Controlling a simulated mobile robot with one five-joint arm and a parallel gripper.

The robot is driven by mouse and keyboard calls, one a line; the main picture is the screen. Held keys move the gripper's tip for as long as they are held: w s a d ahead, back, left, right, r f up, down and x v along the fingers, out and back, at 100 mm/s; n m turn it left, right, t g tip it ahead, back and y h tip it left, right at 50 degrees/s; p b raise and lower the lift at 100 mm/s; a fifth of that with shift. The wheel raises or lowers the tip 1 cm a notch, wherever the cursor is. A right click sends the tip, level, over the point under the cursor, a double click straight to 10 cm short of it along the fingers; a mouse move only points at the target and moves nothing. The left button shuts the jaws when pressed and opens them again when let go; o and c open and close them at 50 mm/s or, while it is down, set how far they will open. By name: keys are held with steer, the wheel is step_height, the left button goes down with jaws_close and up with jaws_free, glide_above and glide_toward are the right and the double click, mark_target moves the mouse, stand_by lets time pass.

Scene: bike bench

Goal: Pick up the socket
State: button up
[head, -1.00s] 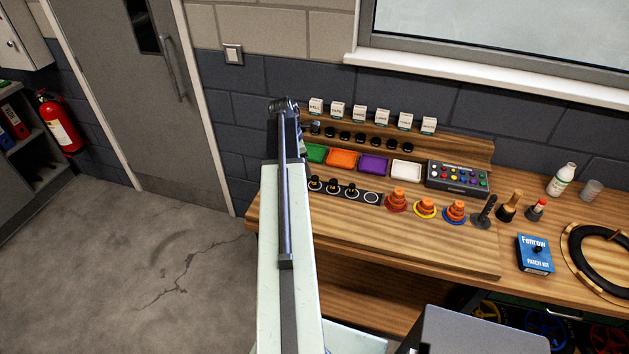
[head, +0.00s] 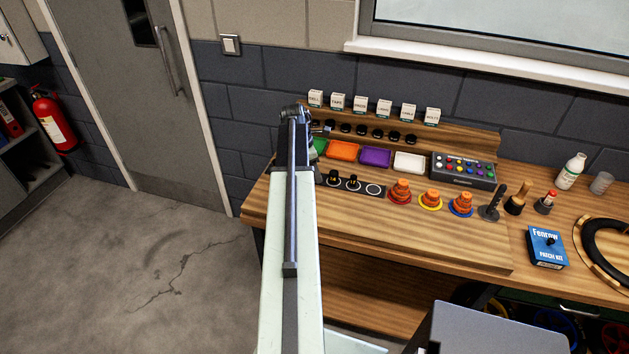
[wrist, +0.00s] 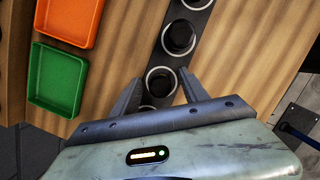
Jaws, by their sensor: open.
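A dark strip (head: 341,186) with white rings lies along the bench; it also shows in the wrist view (wrist: 161,54). Black sockets stand in its rings: two (head: 333,179) show in the head view, with an empty ring (head: 374,189) at the right end. In the wrist view my gripper (wrist: 159,76) is open and empty. One socket (wrist: 161,83) shows between its fingers, with another (wrist: 178,38) beyond and part of one below, at the gripper's body. I cannot tell the fingers' height above the strip. My arm hides the strip's left end and the fingers in the head view.
Green (wrist: 58,78) and orange (wrist: 67,20) trays lie beside the strip, with purple (head: 376,157) and white (head: 409,162) ones further right. Orange stacked cones (head: 400,191), a button box (head: 463,169) and a blue patch kit (head: 546,247) stand rightward. The bench front is clear.

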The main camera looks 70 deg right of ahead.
steer(key=shift+r, duration=0.1)
jaws_close()
steer(key=shift+r+p, duration=0.7)
steer(key=shift+p, duration=0.2)
steer(key=r+p, duration=0.2)
steer(key=shift+s+a+r+p, duration=0.15)
steer(key=shift+a+r+p, duration=0.05)
steer(key=shift+r+p, duration=0.2)
steer(key=s+a, duration=0.2)
steer(key=a, duration=0.2)
steer(key=s+a, duration=0.3)
steer(key=a, duration=0.1)
steer(key=s+a, duration=0.3)
steer(key=a, duration=0.2)
steer(key=shift+s+r+p, duration=0.2)
steer(key=shift+r+p, duration=0.2)
